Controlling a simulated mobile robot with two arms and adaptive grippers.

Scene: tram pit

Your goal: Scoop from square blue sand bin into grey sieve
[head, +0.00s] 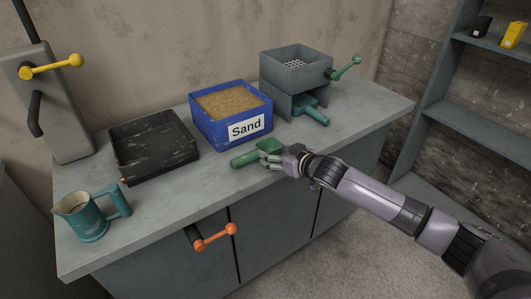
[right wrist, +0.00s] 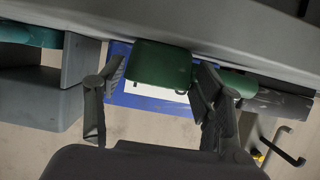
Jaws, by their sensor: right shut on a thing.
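The square blue sand bin (head: 236,143) stands on the counter, filled with tan sand and labelled "Sand". The grey sieve (head: 290,72) stands behind it to the right, a square box with a mesh and a green-handled crank. A green scoop (head: 243,160) is at the counter's front edge, in front of the bin. My right gripper (head: 272,157) is shut on the scoop at its right end. In the right wrist view the scoop (right wrist: 160,63) shows between the two fingers, with the blue bin (right wrist: 122,92) behind it. My left gripper is out of view.
A teal scoop or tray (head: 311,111) sits under the sieve. A black tray (head: 153,146) and a teal jug (head: 88,216) stand on the left of the counter (head: 180,205). An orange-knobbed handle (head: 213,239) sticks out from the cabinet front. Shelves stand at the right.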

